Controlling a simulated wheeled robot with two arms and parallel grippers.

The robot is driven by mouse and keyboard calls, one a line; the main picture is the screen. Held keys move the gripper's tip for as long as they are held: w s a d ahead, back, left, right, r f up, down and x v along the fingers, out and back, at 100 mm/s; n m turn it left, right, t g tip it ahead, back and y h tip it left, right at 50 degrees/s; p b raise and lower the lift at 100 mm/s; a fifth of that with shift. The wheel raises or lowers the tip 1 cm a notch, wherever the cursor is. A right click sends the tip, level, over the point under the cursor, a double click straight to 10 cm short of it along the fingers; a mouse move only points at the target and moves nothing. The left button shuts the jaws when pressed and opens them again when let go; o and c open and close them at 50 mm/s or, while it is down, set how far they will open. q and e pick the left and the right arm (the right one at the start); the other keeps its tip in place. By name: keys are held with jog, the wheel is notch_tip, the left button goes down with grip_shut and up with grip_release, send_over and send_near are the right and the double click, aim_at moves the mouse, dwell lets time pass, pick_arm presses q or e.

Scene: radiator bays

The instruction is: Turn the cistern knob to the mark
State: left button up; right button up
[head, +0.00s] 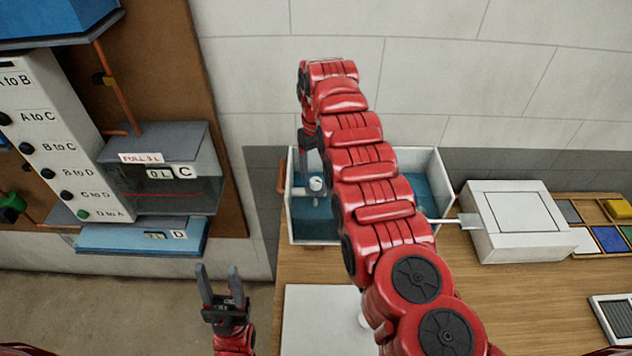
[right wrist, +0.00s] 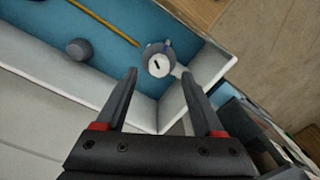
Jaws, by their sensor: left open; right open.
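The cistern (head: 415,238) is an open white box with a blue inside, standing on the wooden bench. A small round knob with a pale face (head: 315,184) sits near its left end. In the right wrist view the knob (right wrist: 158,64) is grey, with a short dark line on its white face. My right gripper (right wrist: 159,74) is open, its two fingertips either side of the knob in the picture; contact cannot be told. My right arm hides the middle of the cistern in the head view. My left gripper (head: 220,285) is open and empty, left of the bench.
A dark grey round piece (right wrist: 78,49) and a yellow-orange rod (right wrist: 105,22) show inside the cistern. A white box (head: 518,220) stands to the right, beside a tray of coloured tiles (head: 608,238). A panel with labelled buttons (head: 55,150) is on the left wall.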

aim_at(316, 180)
notch_tip(316, 180, down, 4)
jog(key=shift+w+r+p, duration=0.15)
jog(key=shift+p, duration=0.25)
jog(key=shift+f, duration=0.35)
jog(key=shift+c, duration=0.2)
grip_shut()
